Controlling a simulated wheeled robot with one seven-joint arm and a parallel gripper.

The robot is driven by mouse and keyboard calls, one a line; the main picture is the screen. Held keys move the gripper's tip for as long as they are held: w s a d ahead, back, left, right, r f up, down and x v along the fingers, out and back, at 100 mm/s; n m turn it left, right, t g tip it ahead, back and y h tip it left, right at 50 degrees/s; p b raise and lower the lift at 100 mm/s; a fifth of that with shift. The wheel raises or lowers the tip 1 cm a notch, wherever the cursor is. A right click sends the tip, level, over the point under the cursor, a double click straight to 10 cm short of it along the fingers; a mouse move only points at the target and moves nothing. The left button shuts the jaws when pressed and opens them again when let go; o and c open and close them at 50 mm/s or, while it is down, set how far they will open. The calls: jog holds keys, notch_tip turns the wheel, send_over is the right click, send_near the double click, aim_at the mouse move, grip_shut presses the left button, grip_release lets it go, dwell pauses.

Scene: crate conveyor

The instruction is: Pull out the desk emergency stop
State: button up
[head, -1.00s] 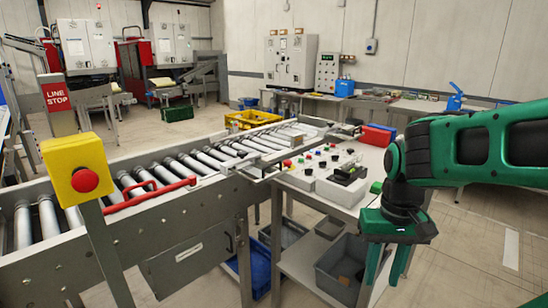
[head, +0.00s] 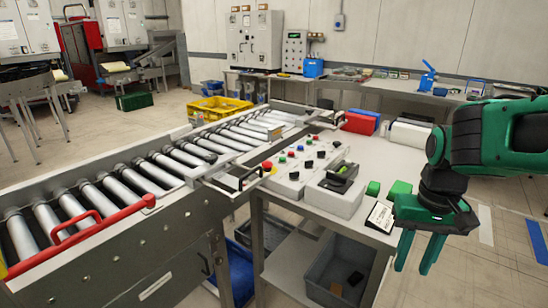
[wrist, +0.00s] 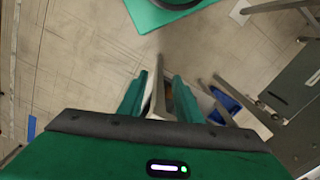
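A red mushroom button (head: 267,167), which looks like the desk emergency stop, sits at the left end of the desk's control panel (head: 290,181) in the head view. It is small here, and I cannot tell whether it is pressed in. My gripper (head: 416,262) hangs fingers down at the right front corner of the desk (head: 290,245), well right of the button and apart from it. Its two fingers are spread with nothing between them. In the wrist view my gripper (wrist: 158,98) points at the floor and desk edge; the button is not seen there.
A roller conveyor (head: 132,180) with a red bar (head: 95,225) runs along the desk's left. A grey bin (head: 335,288) is below. Floor is open at right.

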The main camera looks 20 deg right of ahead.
aim_at(267, 163)
jog(key=shift+d, duration=0.15)
